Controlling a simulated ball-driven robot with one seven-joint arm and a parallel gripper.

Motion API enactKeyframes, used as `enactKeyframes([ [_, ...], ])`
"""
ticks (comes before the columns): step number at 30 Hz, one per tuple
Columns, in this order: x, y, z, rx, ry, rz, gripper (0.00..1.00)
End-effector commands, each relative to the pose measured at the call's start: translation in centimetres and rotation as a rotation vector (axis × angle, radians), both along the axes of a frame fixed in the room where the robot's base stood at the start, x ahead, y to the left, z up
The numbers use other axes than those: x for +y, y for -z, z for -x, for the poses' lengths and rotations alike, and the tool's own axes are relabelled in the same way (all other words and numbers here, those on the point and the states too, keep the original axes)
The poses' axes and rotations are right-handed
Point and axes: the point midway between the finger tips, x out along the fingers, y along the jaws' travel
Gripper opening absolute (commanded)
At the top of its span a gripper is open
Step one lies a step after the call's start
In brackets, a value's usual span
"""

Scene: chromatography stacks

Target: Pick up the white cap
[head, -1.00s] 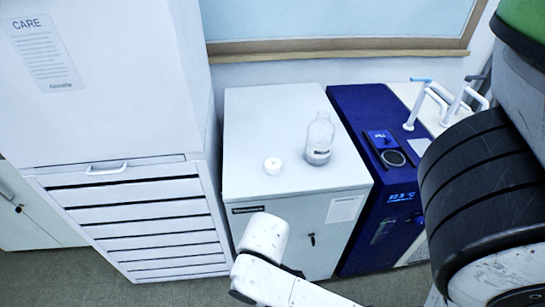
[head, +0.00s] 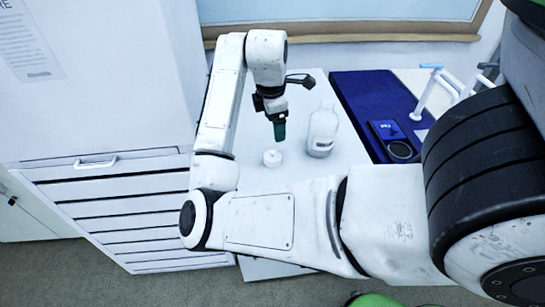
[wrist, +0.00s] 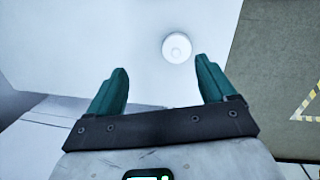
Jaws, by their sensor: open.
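The white cap (head: 272,158) lies on the white cabinet top (head: 345,165), left of the clear bottle. It also shows in the wrist view (wrist: 177,47), beyond the fingertips and nearer the right finger. My gripper (head: 280,133) points down above the cabinet, just above and slightly right of the cap in the head view. In the wrist view my gripper (wrist: 162,80) has its two green fingers wide apart with nothing between them. The cap is apart from both fingers.
The clear bottle (head: 322,132) stands upright close to the right of the cap. A blue device (head: 370,110) adjoins the cabinet on the right. A tall white drawer unit (head: 110,170) rises on the left. The wall and window frame are behind.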

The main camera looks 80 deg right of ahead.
Motion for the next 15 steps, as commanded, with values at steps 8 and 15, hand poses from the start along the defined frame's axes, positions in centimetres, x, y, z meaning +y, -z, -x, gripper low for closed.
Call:
enactKeyframes([
  [8, 1.5, 0.5, -0.2, -0.003, -0.152, -0.167, 0.84],
  [15, 1.5, 4.1, 0.0, 0.001, -0.161, -0.172, 0.84],
])
